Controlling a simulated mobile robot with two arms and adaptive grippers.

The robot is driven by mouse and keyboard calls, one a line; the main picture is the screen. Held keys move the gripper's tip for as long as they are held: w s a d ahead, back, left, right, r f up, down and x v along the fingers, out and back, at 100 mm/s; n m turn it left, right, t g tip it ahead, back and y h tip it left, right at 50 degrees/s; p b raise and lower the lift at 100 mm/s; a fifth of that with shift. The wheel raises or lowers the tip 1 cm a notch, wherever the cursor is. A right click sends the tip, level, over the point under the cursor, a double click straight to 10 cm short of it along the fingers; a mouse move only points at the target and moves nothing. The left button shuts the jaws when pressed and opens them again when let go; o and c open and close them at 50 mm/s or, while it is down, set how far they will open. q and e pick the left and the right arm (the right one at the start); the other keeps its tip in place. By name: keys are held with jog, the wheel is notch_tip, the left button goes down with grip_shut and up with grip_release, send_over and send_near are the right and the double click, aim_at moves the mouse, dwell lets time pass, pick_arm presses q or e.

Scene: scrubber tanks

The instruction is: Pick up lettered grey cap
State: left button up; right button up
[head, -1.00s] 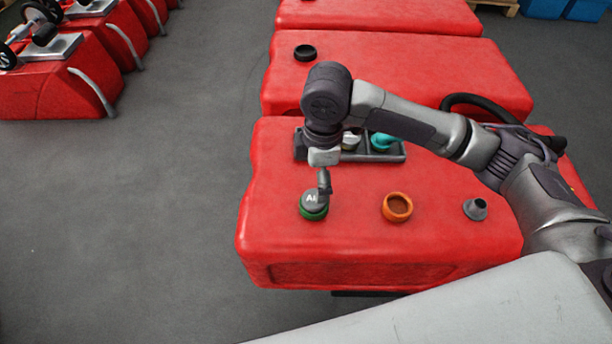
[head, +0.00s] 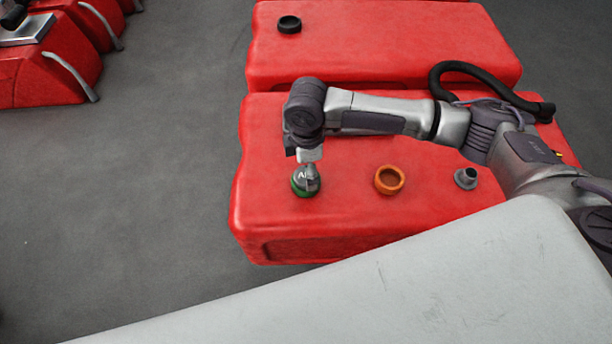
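The lettered grey cap (head: 303,174) sits on a green ring (head: 304,190) near the front left of the nearest red tank (head: 345,215). Part of its lettering shows. My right gripper (head: 311,172) points down at the cap, and its fingers overlap the cap's right side. The cap looks low on the ring, and I cannot see whether the fingers are closed on it. My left gripper is not in view.
An orange ring (head: 389,180) and a grey spout (head: 466,178) stand to the right on the same tank. A black cap (head: 289,24) sits on the tank behind. A black hose (head: 480,72) curves behind my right arm.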

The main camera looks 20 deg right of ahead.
jog(key=shift+f, duration=0.75)
jog(key=shift+w+f, duration=0.1)
jog(key=shift+f, duration=0.4)
jog(key=c, duration=1)
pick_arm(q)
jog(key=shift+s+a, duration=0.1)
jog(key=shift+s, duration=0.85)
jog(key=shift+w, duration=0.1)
